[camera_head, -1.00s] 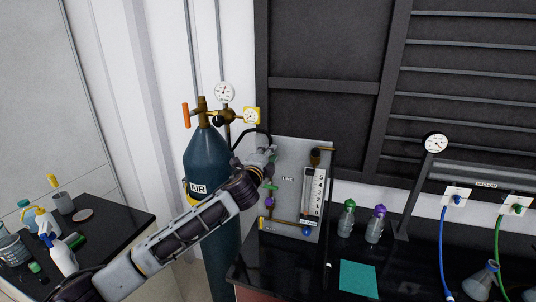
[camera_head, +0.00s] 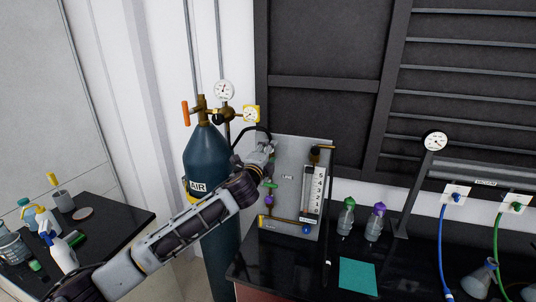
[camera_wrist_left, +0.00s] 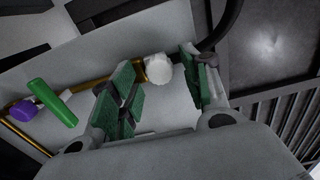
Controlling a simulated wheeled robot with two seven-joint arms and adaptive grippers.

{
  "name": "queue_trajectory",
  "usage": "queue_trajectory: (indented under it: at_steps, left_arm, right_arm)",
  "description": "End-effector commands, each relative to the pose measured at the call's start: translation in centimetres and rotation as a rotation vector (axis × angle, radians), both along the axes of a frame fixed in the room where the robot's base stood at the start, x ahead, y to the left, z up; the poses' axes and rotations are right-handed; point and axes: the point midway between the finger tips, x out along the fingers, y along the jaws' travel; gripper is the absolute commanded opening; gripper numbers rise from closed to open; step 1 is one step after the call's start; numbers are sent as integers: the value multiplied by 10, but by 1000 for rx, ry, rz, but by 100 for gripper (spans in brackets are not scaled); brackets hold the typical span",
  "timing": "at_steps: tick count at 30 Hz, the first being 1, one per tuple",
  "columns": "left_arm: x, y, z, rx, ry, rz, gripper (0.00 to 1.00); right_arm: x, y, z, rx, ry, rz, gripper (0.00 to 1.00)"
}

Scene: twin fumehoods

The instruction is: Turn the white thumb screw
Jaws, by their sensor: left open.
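The white thumb screw (camera_wrist_left: 158,68) shows in the left wrist view as a round white knob at the end of a brass pipe on the grey panel (camera_head: 290,160). My left gripper (camera_wrist_left: 155,88) is open, with one green-padded finger on each side of the screw. A gap shows between the screw and each pad, though how deep it sits between them is hard to tell. In the head view my left gripper (camera_head: 268,149) is at the panel's upper left, and the screw is hidden there. My right gripper is not in view.
A green lever (camera_wrist_left: 52,103) and a purple knob (camera_wrist_left: 25,110) sit on the panel beside the gripper. The blue AIR cylinder (camera_head: 206,157) stands left of the panel. Two bottles (camera_head: 346,218) (camera_head: 376,223) stand right of it on the black bench, near a teal sheet (camera_head: 357,275).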

Motion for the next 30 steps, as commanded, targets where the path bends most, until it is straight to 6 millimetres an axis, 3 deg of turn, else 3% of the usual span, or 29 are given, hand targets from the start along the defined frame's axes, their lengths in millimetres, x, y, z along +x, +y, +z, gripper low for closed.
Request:
queue_trajectory:
  at_steps: [11, 30]
  left_arm:
    - [-7, 3, 0, -1, 0, 0, 47]
    - [-60, 20, -1, 0, 0, 0, 47]
  right_arm:
    - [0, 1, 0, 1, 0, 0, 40]
    - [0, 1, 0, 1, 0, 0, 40]
